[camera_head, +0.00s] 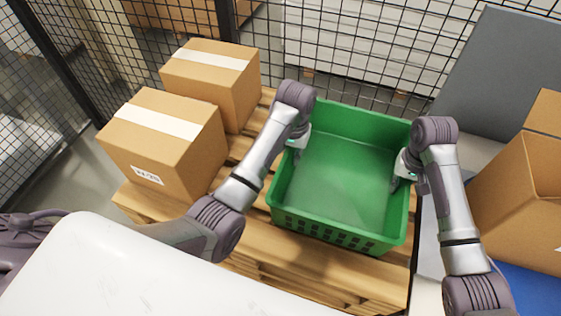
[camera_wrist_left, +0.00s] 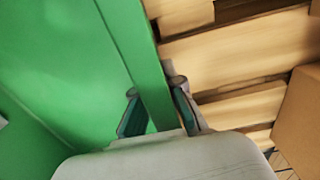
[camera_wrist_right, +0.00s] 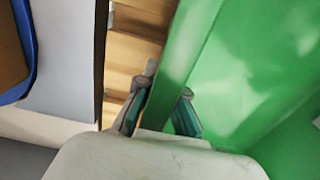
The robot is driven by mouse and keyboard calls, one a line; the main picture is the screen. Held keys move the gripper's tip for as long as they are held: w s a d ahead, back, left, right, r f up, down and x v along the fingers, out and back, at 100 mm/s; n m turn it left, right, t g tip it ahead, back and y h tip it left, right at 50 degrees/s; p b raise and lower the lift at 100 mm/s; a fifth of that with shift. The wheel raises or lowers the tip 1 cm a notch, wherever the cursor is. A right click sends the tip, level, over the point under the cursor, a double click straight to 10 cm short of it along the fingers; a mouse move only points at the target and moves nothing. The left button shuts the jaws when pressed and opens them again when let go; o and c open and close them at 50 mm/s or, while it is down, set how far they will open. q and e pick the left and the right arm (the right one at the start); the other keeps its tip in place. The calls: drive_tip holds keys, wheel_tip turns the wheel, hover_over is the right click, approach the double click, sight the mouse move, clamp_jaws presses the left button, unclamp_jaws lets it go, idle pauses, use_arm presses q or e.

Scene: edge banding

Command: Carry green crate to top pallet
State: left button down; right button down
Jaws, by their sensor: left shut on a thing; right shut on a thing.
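The green crate (camera_head: 345,180) is open-topped and empty, and sits on or just above the wooden pallet (camera_head: 250,250); I cannot tell which. My left gripper (camera_head: 297,142) is at the crate's left wall, and in the left wrist view its fingers (camera_wrist_left: 158,112) straddle the green rim (camera_wrist_left: 138,50). My right gripper (camera_head: 402,172) is at the crate's right wall, and in the right wrist view its fingers (camera_wrist_right: 160,110) straddle the opposite rim (camera_wrist_right: 188,45). Both are shut on the crate walls. The crate's underside is hidden.
Two taped cardboard boxes (camera_head: 165,140) (camera_head: 212,80) stand on the pallet left of the crate. Another cardboard box (camera_head: 520,190) is at the right, near a blue surface (camera_head: 530,288). A black mesh fence (camera_head: 350,45) runs behind. A grey panel (camera_head: 490,75) stands at the back right.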

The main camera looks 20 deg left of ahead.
use_arm(q)
drive_tip(key=c, duration=1.6)
unclamp_jaws()
drive_tip(key=shift+a, duration=0.2)
use_arm(e)
drive_tip(key=c, duration=1.6)
unclamp_jaws()
drive_tip(key=shift+d, duration=0.2)
use_arm(q)
drive_tip(key=shift+o, duration=1.4)
drive_tip(key=shift+s, duration=0.1)
use_arm(e)
drive_tip(key=shift+o, duration=1.4)
use_arm(q)
drive_tip(key=shift+o, duration=0.2)
drive_tip(key=shift+d, duration=0.1)
use_arm(e)
drive_tip(key=shift+o, duration=0.2)
drive_tip(key=shift+a, duration=0.1)
